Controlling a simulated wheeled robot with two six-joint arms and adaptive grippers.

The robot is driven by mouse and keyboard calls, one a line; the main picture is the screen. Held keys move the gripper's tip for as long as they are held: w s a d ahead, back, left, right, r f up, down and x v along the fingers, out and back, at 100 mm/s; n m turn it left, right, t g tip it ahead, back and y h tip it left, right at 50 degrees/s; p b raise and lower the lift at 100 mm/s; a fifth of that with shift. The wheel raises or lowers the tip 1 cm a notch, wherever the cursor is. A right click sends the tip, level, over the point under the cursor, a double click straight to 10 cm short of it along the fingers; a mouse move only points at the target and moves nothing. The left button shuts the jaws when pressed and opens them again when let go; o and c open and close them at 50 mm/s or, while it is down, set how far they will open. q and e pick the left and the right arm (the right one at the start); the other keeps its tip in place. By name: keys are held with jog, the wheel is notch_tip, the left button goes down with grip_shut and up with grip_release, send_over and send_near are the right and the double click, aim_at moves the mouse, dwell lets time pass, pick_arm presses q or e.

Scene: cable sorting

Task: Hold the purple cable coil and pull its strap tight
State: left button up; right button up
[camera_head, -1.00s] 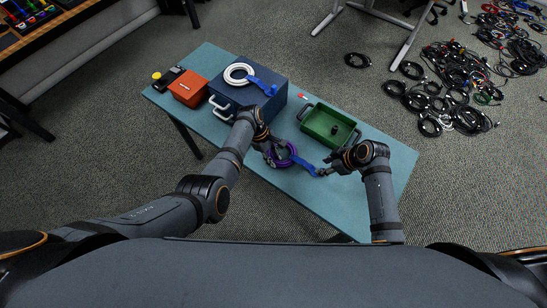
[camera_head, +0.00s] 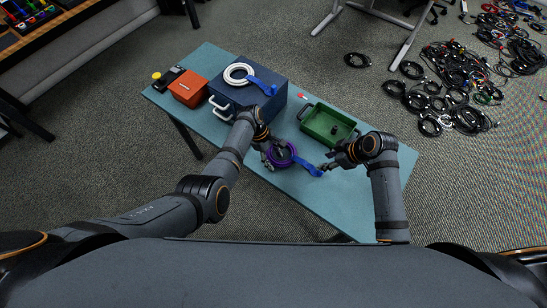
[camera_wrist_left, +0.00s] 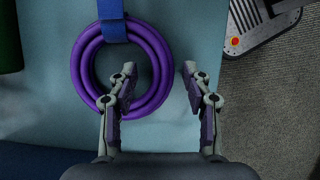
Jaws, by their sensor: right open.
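The purple cable coil (camera_head: 271,160) lies on the teal table with a blue strap (camera_head: 308,167) around it, the strap's tail stretching right. In the left wrist view the coil (camera_wrist_left: 160,50) lies below my left gripper (camera_wrist_left: 158,78), and the strap (camera_wrist_left: 112,28) crosses its top. My left gripper (camera_head: 266,148) is open, with one finger over the coil's hole and the other outside its rim. Contact with the table or coil is unclear. My right gripper (camera_head: 326,167) is open, close to the strap's tail end, and looks empty.
A green tray (camera_head: 309,131) with a small dark item stands behind the right gripper. A blue case (camera_head: 277,100) carrying a white coil (camera_head: 233,78) and an orange box (camera_head: 187,94) stand at the left. The table's front edge (camera_head: 300,205) is clear.

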pick_arm(q)
jog(key=shift+r, duration=0.1)
jog(key=v, duration=1.1)
jog(key=shift+r, duration=0.4)
pick_arm(e)
jog(key=shift+d, duration=0.1)
